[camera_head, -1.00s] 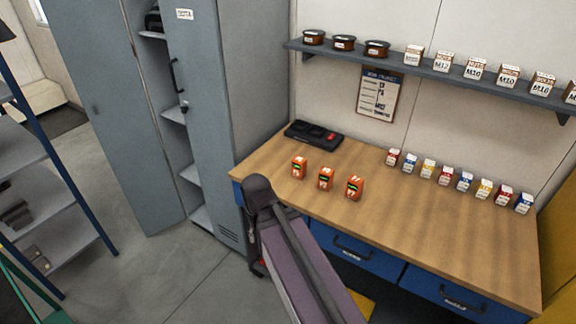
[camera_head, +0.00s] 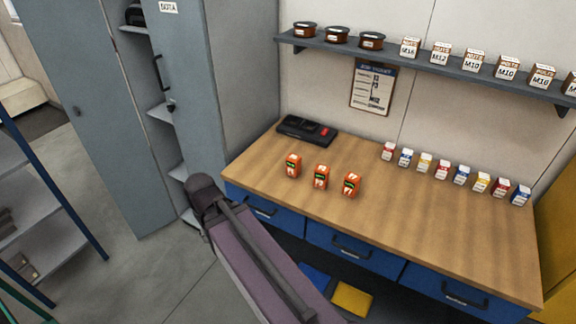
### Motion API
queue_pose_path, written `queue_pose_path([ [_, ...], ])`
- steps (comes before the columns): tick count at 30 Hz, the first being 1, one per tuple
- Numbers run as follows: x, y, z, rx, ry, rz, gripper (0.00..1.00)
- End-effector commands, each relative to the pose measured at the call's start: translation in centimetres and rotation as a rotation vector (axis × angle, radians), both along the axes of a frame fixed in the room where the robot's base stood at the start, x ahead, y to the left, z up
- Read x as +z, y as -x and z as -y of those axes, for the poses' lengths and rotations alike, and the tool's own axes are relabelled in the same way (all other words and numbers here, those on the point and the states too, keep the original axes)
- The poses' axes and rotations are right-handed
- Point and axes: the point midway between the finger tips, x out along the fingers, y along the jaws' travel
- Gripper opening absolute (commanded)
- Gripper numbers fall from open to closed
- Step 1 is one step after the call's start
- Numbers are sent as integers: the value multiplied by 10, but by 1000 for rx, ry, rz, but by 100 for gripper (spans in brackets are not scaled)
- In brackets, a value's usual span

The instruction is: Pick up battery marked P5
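Three orange batteries stand upright in a row on the left part of the wooden workbench (camera_head: 430,225): a left one (camera_head: 293,166), a middle one (camera_head: 320,177) and a right one (camera_head: 351,185). Each has a dark band with green and a white label. The labels are too small to read, so I cannot tell which is P5. My arm reaches in from the bottom of the picture, its elbow in front of the bench's left end. My gripper is not in view.
A black charger-like unit (camera_head: 307,131) lies behind the batteries. Several small coloured cartons (camera_head: 442,169) line the bench's back right. A shelf (camera_head: 430,72) with tins and boxes hangs above. An open grey locker (camera_head: 235,90) stands left. The bench's front middle is clear.

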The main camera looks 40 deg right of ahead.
Motion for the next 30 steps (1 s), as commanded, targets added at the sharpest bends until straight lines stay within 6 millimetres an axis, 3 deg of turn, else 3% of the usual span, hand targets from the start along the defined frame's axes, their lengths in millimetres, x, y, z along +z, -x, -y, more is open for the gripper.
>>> queue_pose_path([
  [7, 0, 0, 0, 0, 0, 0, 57],
  [8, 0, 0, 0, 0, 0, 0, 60],
  [12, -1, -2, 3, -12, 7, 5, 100],
  [17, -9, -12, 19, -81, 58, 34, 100],
  [23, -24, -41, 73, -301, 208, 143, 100],
  [30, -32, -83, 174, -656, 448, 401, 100],
])
